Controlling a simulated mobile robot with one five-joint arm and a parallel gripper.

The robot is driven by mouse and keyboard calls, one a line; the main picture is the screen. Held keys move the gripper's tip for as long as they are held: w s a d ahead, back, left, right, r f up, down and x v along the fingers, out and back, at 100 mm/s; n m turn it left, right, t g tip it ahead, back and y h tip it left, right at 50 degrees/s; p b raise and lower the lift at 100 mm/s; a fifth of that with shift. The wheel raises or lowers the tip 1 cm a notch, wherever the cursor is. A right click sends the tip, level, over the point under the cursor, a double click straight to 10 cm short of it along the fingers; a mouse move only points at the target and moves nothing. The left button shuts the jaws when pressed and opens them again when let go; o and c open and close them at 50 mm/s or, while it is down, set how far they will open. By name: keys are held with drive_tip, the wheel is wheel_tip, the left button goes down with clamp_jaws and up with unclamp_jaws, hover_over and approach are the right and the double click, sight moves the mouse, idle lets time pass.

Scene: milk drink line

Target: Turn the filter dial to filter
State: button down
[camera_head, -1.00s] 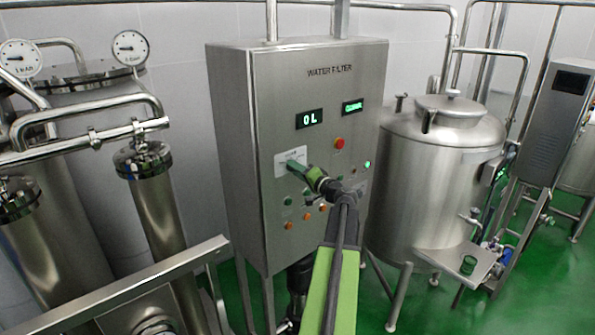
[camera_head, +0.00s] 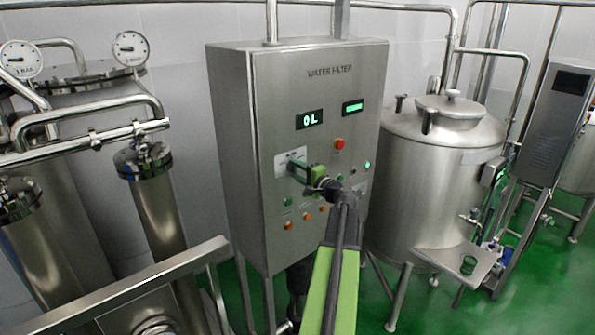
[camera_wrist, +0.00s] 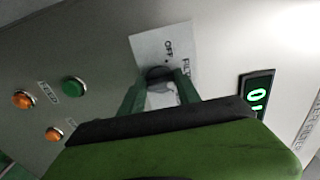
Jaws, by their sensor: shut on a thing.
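The filter dial (camera_wrist: 160,74) is a small dark knob on a pale label plate (camera_wrist: 164,45) in the wrist view. The plate reads OFF, with a partly hidden word starting FIL to its right. My gripper (camera_wrist: 162,92) has its two green fingers on either side of the knob and is shut on it. The fingers hide part of the knob, and I cannot tell which mark it points to. In the head view, my gripper (camera_head: 294,166) reaches the label plate (camera_head: 284,157) on the steel water filter cabinet (camera_head: 320,95); the dial is hidden there.
A red button (camera_head: 339,144) and a display reading 0 L (camera_head: 309,119) sit above the dial. A second display (camera_head: 352,107) shows a green bar. Orange buttons (camera_wrist: 24,99) and a green button (camera_wrist: 74,87) are close by. A steel tank (camera_head: 435,180) stands to the right.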

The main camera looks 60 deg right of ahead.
drive_tip(key=shift+r, duration=0.1)
drive_tip(key=c, duration=0.9)
unclamp_jaws()
drive_tip(key=shift+w, duration=0.1)
drive_tip(key=v, duration=1.7)
drive_tip(key=shift+s, duration=0.2)
